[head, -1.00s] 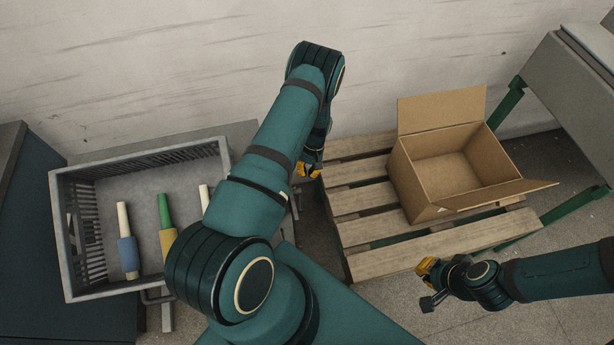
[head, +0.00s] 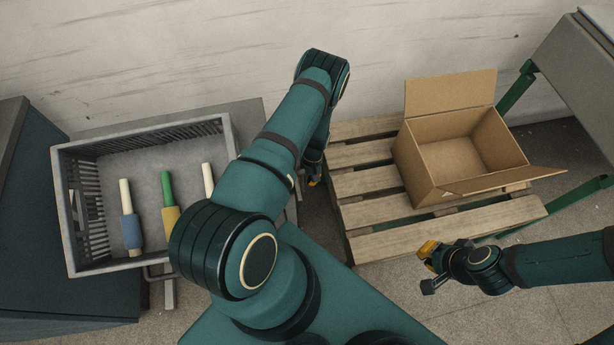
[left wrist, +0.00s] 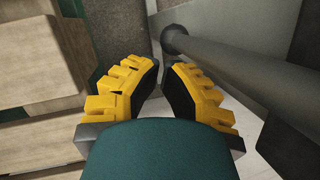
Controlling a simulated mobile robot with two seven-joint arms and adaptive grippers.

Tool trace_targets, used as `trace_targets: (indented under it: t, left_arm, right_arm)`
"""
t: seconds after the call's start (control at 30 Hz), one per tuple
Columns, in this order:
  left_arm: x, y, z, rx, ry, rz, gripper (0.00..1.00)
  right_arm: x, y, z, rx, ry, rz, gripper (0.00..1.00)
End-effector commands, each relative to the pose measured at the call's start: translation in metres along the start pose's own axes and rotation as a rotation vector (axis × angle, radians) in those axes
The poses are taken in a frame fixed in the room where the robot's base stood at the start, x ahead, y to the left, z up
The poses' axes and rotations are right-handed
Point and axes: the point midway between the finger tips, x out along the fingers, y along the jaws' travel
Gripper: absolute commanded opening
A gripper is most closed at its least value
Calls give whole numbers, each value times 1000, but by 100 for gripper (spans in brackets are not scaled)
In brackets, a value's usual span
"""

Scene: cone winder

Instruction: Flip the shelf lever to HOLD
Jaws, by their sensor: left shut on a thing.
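My left gripper (head: 314,172) hangs low between the grey stand under the crate and the wooden pallet, mostly hidden behind my forearm. In the left wrist view its yellow fingers (left wrist: 166,72) are close together with a narrow gap at the tips. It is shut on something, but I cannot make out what. A grey round-ended bar (left wrist: 235,72) runs just right of the right finger; I cannot tell whether it is the shelf lever. No HOLD marking shows. My right gripper (head: 428,268) looks open and empty, in front of the pallet.
A grey crate (head: 64,212) with several coloured tubes (head: 131,229) stands at the left. An open cardboard box (head: 418,180) sits on the slatted pallet (head: 440,237). A grey table with green legs (head: 516,92) is at the right. Bare floor shows in front.

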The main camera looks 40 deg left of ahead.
Motion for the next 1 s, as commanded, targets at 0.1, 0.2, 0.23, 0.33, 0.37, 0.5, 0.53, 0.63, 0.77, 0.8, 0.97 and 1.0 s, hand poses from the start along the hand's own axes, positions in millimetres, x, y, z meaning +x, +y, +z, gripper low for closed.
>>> trace_targets:
  t: [0.1, 0.2, 0.23, 0.33, 0.37, 0.5, 0.53, 0.63, 0.77, 0.8, 0.97, 1.0]
  left_arm:
    - [0, 0, 0, 0, 0, 0, 0]
    - [0, 0, 0, 1, -4, 1, 0]
    - [1, 0, 1, 1, -7, 2, 0]
    - [2, 1, 2, 5, -25, 7, 0]
    - [3, 1, 3, 6, -34, 9, 0]
    - [4, 2, 6, 12, -56, 13, 0]
    - [4, 2, 6, 13, -60, 14, 0]
    - [5, 3, 8, 17, -74, 17, 0]
    - [6, 4, 10, 22, -95, 22, 0]
    - [6, 4, 11, 24, -102, 23, 0]
    - [8, 6, 16, 30, -131, 30, 0]
    - [9, 6, 18, 31, -130, 29, 0]
  right_arm:
    - [0, 0, 0, 0, 0, 0, 0]
    - [1, 0, 0, 0, 0, 0, 0]
    - [1, 0, 0, 0, 0, 0, 0]
    - [4, 1, 0, 0, 1, 0, 0]
    - [4, 2, 0, 0, 2, 0, 0]
    - [6, 2, -1, 0, 3, 0, 0]
    - [6, 2, -1, 0, 3, 0, 0]
    - [8, 3, -1, -1, 4, 0, 0]
    - [10, 4, -1, -1, 5, 0, 0]
    - [10, 4, -1, -1, 5, 0, 0]
    - [14, 5, -1, -1, 7, 0, 0]
    - [16, 6, -2, -1, 7, 0, 0]
